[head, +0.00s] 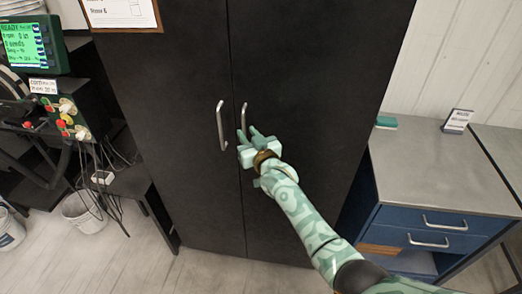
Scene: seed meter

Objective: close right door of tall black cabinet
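The tall black cabinet (185,60) stands upright in the middle of the head view. Its left door carries a vertical metal handle (221,126). Its right door (310,70) has a matching handle (243,116) near the centre seam. The right door looks flush with the left one, with only a thin dark seam between them. My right gripper (248,133) is at the lower end of the right door's handle, its fingers apart. Whether it touches the handle or door I cannot tell. My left gripper is not in view.
A grey-topped blue drawer unit (440,180) stands to the right, with a green item (386,122) and a small sign (457,121) on it. At left are a green-screen device (28,45), hanging cables and white buckets (84,211). Floor before the cabinet is clear.

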